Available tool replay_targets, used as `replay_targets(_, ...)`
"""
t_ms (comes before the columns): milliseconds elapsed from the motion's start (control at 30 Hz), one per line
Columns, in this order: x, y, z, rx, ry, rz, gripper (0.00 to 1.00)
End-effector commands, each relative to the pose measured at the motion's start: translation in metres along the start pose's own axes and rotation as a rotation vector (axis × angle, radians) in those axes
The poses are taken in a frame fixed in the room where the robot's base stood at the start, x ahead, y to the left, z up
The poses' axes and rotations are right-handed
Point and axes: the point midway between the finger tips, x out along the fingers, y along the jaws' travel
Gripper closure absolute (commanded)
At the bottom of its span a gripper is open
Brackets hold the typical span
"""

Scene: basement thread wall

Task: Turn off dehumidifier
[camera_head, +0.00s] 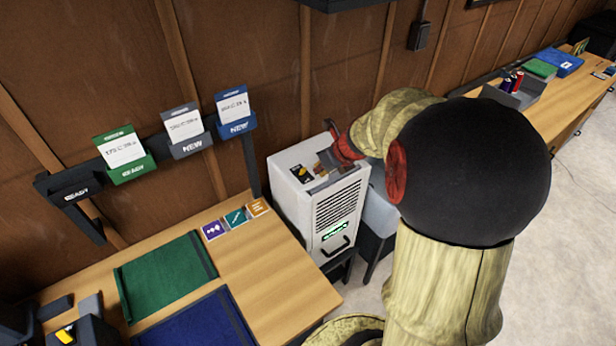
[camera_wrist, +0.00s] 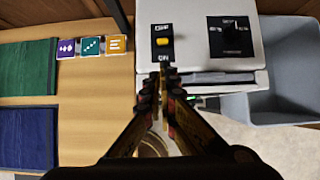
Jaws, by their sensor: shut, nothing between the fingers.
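The dehumidifier (camera_head: 338,212) is a white box with a dark side grille, a small green lit display and a front handle. In the wrist view its white top (camera_wrist: 195,20) shows a black switch plate with a yellow switch (camera_wrist: 162,42) and a second black panel with a dark knob (camera_wrist: 232,35). My gripper (camera_wrist: 165,85) is shut and empty, its fingertips just short of the yellow switch's plate in the picture. In the head view my gripper (camera_head: 325,165) is over the dehumidifier's top and partly hides it. I cannot tell whether the fingertips touch the top.
A wooden table (camera_head: 275,285) with a green mat (camera_head: 165,272), a blue mat (camera_head: 200,325) and small coloured cards stands to the left. A grey bin (camera_wrist: 285,80) is right of the dehumidifier. A wall rack (camera_head: 75,187) holds card pockets. Another workbench (camera_head: 560,95) is at right.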

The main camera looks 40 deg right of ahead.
Motion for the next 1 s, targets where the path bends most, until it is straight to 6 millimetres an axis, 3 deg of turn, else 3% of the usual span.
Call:
replay_targets(367, 0.006, 0.000, -0.001, -0.002, 0.001, 0.001, 1.00)
replay_targets(800, 0.077, 0.001, -0.002, -0.004, 0.002, 0.002, 1.00)
replay_targets(1000, 0.096, 0.000, -0.001, -0.003, 0.001, 0.001, 1.00)
